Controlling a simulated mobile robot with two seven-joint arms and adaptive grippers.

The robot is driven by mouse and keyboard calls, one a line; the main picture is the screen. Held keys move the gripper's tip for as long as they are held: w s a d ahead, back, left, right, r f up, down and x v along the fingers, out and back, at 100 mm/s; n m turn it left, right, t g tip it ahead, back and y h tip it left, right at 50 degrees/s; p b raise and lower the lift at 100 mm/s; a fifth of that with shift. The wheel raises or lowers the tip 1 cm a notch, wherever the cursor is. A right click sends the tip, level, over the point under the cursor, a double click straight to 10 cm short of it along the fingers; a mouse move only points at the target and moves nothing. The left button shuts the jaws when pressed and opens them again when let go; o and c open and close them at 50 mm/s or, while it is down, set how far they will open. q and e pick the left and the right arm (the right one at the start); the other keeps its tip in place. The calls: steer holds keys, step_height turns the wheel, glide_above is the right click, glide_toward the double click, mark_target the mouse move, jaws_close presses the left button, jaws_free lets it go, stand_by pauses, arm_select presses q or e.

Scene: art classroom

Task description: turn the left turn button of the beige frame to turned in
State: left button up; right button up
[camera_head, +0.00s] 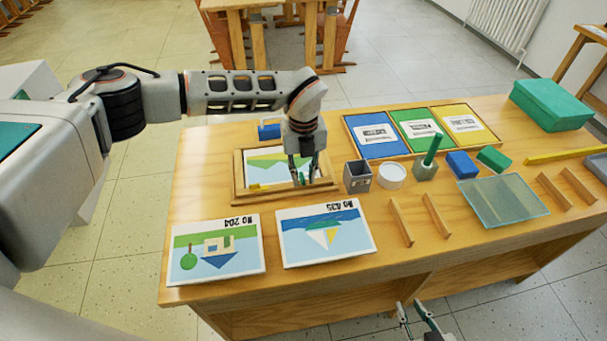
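The beige frame (238,178) lies on the table at the left, with a landscape picture (262,160) inside it. A small yellow piece (256,187) sits at its front rail, left of the gripper; it may be a turn button, but its angle is too small to tell. My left gripper (303,174) points down over the right part of the frame and hides part of the picture and rail. Its finger gap is too small to read, and contact is unclear. My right gripper (416,316) is open and empty, low in front of the table.
Two picture cards (218,281) (328,258) lie in front of the frame. A grey cup (357,177) and white round container (391,176) stand close right. A blue block (266,131) lies behind. Wooden strips (401,222), glass pane (500,203) and coloured tray (351,121) are further right.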

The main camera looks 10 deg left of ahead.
mark_target(303, 179)
arm_select(q)
step_height(303, 179, up, 12)
stand_by(0.8)
steer(key=shift+s+f, duration=0.1)
stand_by(0.3)
